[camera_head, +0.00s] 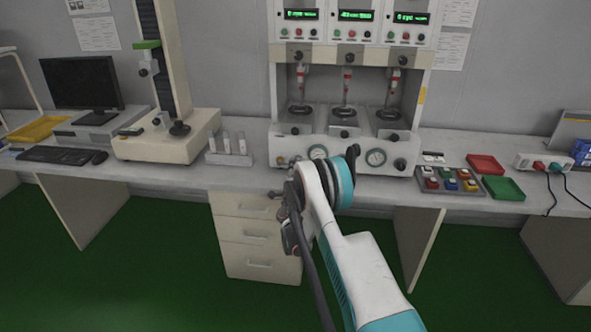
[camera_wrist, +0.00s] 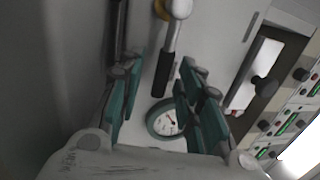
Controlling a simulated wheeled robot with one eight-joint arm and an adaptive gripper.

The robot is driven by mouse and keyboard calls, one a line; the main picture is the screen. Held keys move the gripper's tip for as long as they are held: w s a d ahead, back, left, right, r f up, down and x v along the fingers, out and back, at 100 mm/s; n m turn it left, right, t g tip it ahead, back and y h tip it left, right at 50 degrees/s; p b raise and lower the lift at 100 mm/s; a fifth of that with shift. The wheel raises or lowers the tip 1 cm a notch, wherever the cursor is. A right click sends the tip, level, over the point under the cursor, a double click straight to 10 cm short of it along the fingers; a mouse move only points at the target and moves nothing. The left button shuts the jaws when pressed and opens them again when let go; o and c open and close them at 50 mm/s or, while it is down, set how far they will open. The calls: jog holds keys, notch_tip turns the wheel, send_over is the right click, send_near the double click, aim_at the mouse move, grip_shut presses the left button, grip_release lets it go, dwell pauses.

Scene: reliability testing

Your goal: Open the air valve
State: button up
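The air valve shows in the wrist view as a metal lever with a black grip (camera_wrist: 161,76) and a brass-coloured body (camera_wrist: 177,9) at the top edge. A round pressure gauge (camera_wrist: 166,119) is near it on the pale machine front. My gripper (camera_wrist: 159,85) is open, with teal finger pads apart on the left and right. The black grip appears between the fingers in the picture, with gaps on both sides; I cannot tell the depth between them.
The three-station test machine (camera_head: 345,105) stands on the bench, with gauges and knobs along its lower front. A drawer cabinet (camera_head: 255,240) is below. A button box (camera_head: 449,181), red tray (camera_head: 486,164) and green tray (camera_head: 503,188) lie to the right; a vial rack (camera_head: 229,158) stands to the left.

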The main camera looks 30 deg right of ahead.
jog(key=v, duration=0.7)
jog(key=shift+s+a, duration=0.1)
jog(key=shift+s, duration=0.15)
dwell(0.3)
